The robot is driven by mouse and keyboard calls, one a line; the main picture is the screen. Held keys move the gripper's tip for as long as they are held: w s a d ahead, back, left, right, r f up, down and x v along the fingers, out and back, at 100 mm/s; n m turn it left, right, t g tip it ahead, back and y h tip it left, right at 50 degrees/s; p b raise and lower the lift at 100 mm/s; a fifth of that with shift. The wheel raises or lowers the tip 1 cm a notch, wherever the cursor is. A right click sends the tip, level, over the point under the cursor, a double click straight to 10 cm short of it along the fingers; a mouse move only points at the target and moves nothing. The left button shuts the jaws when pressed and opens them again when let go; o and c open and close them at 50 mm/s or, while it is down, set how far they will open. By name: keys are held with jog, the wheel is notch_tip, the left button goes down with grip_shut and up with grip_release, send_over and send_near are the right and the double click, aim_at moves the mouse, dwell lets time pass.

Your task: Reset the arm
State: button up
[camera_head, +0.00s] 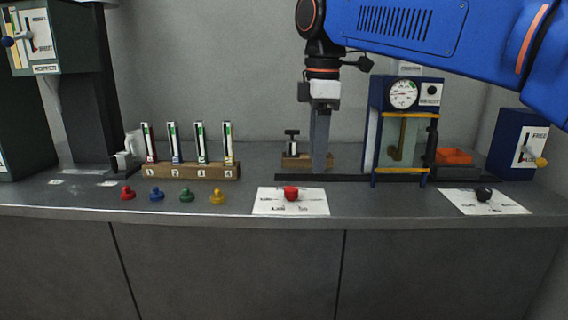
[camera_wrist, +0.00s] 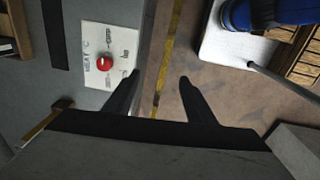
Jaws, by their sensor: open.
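My blue arm (camera_head: 400,25) reaches in from the upper right in the head view. My gripper (camera_head: 320,168) hangs down from it above the counter, behind the white card with the red knob. In the head view the fingers overlap edge-on. In the wrist view my gripper (camera_wrist: 160,77) shows two dark fingers spread apart with nothing between them. The red knob (camera_head: 291,193) on its white card (camera_head: 262,201) is in front of the gripper. The knob also shows in the wrist view (camera_wrist: 104,64), left of the fingers.
A gauge cabinet (camera_head: 404,94) stands right of the gripper, close by. A small clamp on a wooden block (camera_head: 293,160) is just left. A rack with several gauges (camera_head: 190,172) and coloured knobs stand further left. A black knob (camera_head: 484,194) sits right. Counter front (camera_head: 230,270) drops to floor.

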jog(key=s+d+f+m+t, duration=0.2)
jog(key=s+d+f+m, duration=0.6)
jog(key=d+f, duration=0.4)
jog(key=s+d+f+m+t, duration=0.1)
jog(key=s+d+f+m, duration=0.4)
jog(key=f, duration=0.3)
jog(key=s+d+f+m+t, duration=0.1)
jog(key=s+d+f+m, duration=0.4)
jog(key=f, duration=0.4)
jog(key=shift+s+f, duration=0.3)
jog(key=shift+s, duration=0.4)
